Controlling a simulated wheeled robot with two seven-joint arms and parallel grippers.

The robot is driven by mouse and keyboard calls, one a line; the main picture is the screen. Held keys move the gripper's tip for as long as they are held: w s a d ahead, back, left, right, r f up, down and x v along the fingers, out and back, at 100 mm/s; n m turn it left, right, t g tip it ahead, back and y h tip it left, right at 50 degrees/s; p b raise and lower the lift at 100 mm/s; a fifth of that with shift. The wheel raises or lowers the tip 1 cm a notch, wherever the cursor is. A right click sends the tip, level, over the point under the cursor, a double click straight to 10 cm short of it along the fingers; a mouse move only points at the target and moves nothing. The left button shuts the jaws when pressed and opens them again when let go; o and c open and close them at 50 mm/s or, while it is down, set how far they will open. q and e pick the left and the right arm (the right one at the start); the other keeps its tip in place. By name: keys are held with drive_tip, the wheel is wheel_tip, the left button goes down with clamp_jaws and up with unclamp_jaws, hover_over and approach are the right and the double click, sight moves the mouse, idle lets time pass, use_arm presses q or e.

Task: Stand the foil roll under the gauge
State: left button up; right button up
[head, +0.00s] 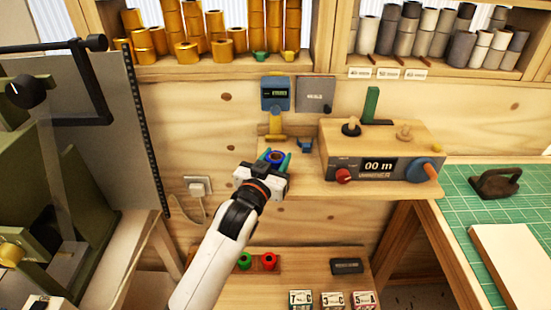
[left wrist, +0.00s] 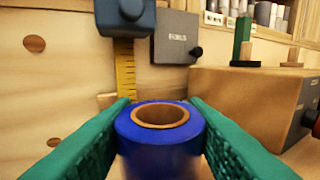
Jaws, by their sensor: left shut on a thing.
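A blue foil roll (left wrist: 161,142) with a brown core stands upright between the green fingers of my left gripper (head: 275,159). In the left wrist view the gripper (left wrist: 160,135) is shut on it, with a finger on each side. The roll also shows in the head view (head: 276,156), its open top facing up. The gauge (head: 276,93), a blue-grey box with a small display, hangs on the wooden wall. In the left wrist view its lower part (left wrist: 125,17) is above and behind the roll, with a yellow scale (left wrist: 124,65) below it. The roll's bottom is hidden.
A wooden box with display and knobs (head: 380,150) stands on the shelf right of the gripper. A grey wall box (head: 315,92) hangs beside the gauge. A small blue piece (head: 305,145) is close right of the roll. A green cutting mat (head: 470,215) lies far right.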

use_arm(q)
drive_tip(key=shift+f, duration=0.2)
drive_tip(key=o, duration=1)
drive_tip(key=shift+r, duration=0.1)
drive_tip(key=shift+r, duration=0.2)
drive_tip(key=b+v, duration=0.1)
drive_tip(key=v, duration=1.1)
drive_tip(key=shift+b, duration=0.4)
drive_tip(key=shift+f, duration=0.1)
